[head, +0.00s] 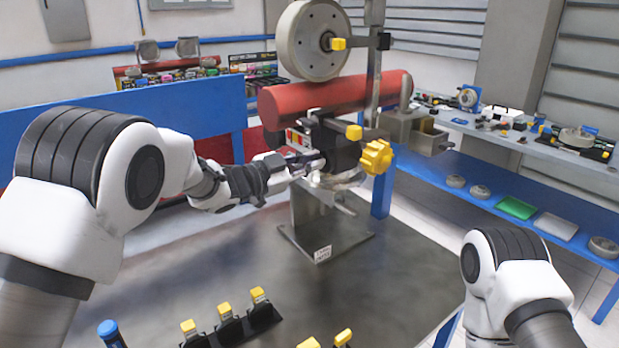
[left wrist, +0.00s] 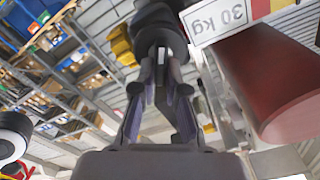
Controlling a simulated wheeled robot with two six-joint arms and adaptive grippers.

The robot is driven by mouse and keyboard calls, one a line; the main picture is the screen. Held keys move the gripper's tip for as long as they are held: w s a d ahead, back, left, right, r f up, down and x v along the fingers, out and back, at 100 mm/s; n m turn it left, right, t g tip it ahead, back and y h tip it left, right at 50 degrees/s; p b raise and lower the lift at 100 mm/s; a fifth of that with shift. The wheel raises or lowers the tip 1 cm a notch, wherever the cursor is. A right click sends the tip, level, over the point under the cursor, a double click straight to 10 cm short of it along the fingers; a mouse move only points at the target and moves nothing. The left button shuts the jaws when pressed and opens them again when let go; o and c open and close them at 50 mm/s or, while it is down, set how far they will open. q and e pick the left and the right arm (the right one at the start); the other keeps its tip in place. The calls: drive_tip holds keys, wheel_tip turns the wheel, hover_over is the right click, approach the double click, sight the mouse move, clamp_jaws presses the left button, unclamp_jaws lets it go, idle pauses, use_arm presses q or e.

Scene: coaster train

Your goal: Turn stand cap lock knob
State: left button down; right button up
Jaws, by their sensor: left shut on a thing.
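A metal stand with a square base plate (head: 325,240) stands on the dark table and carries a black clamp head (head: 338,150). A yellow lobed knob (head: 376,157) is on the head's right side; a yellow part also shows in the left wrist view (left wrist: 122,45). My left gripper (head: 312,163) reaches the head's left side. In the left wrist view its fingers (left wrist: 165,88) are closed on a dark flat piece, seemingly the stand cap lock knob, by a black round part (left wrist: 160,38). The fingers partly hide it. My right gripper is out of view.
A red cylinder (head: 300,100) lies across the stand top, with a grey wheel (head: 313,42) above it. Black holders with yellow tops (head: 228,322) and a blue-capped item (head: 110,332) line the table's front. A cluttered bench (head: 550,150) is at right.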

use_arm(q)
drive_tip(key=m+b, duration=0.8)
drive_tip(key=b, duration=0.1)
drive_tip(key=f+m+b, duration=0.1)
drive_tip(key=m+b, duration=0.3)
drive_tip(key=b, duration=0.1)
drive_tip(key=shift+s+d, duration=0.15)
drive_tip(key=shift+s, duration=0.05)
drive_tip(key=c, duration=1.2)
unclamp_jaws()
drive_tip(key=shift+w, duration=0.1)
